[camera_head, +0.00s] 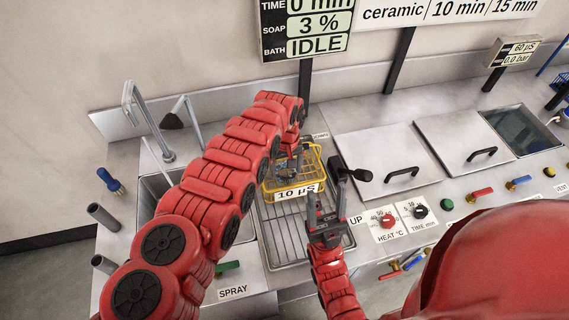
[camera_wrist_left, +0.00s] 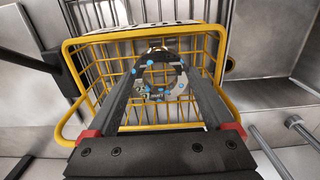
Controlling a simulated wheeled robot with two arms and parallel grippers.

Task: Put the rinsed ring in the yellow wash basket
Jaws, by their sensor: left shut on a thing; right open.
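The yellow wash basket (camera_head: 318,163) stands on the slatted drain rack, with a "10 µS" label at its front. It also fills much of the left wrist view (camera_wrist_left: 221,62). My left gripper (camera_head: 290,163) reaches over the basket. In the left wrist view its fingers (camera_wrist_left: 160,88) are shut on the ring (camera_wrist_left: 181,80), a grey ring with blue spots. The ring is over the basket's wire mesh; I cannot tell whether it touches the bottom. My right gripper (camera_head: 327,200) is open and empty, just right of the basket's front corner.
A sink (camera_head: 160,187) with tall taps lies left of the rack (camera_head: 287,235). Two closed lids (camera_head: 380,155) with black handles are to the right. Heat and time knobs (camera_head: 387,221) sit close to my right gripper. The display (camera_head: 305,30) reads IDLE for the bath.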

